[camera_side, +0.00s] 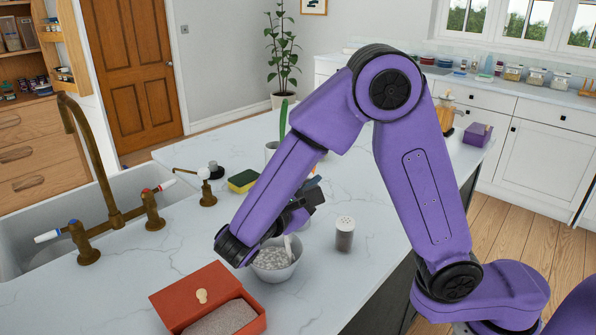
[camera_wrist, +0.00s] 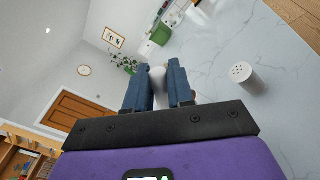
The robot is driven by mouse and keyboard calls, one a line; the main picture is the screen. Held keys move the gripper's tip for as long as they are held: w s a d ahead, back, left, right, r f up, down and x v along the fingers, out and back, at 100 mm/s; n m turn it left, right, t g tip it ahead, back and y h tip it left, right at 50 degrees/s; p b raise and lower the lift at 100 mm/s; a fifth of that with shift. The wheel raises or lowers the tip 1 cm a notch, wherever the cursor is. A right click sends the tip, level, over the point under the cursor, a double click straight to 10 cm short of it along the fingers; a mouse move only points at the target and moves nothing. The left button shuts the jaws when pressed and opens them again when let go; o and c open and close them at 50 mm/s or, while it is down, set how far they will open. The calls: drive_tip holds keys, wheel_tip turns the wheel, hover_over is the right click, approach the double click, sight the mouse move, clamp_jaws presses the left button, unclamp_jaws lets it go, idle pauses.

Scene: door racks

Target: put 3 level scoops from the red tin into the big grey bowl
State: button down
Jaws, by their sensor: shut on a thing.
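The red tin (camera_side: 259,323) stands at the bottom of the side view, with grey grainy stuff inside. A red lid with a pale knob (camera_side: 202,296) covers its back part. The grey bowl (camera_side: 284,277) stands behind and right of it, with pale grey grains in it. My gripper (camera_wrist: 158,70) is shut on a pale, whitish thing (camera_wrist: 159,96) between its blue fingers, which looks like the scoop's handle. The scoop's cup and its load cannot be made out. In the side view my wrist hangs low over the bowl's left and back, hiding part of the bowl.
A shaker with a pale top (camera_side: 345,236) stands right of the bowl; it also shows in the wrist view (camera_wrist: 245,78). A yellow and green sponge (camera_side: 243,181), a brass tap (camera_side: 103,175) and a sink lie to the left. The counter's front right is clear.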

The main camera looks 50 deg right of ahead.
wheel_tip(320, 180, down, 14)
drive_tip(key=s+m, duration=0.1)
drive_tip(key=m, duration=1.7)
drive_tip(key=shift+d, duration=0.15)
idle(0.4)
idle(0.5)
wheel_tip(320, 180, up, 4)
drive_tip(key=shift+f, duration=0.1)
idle(0.4)
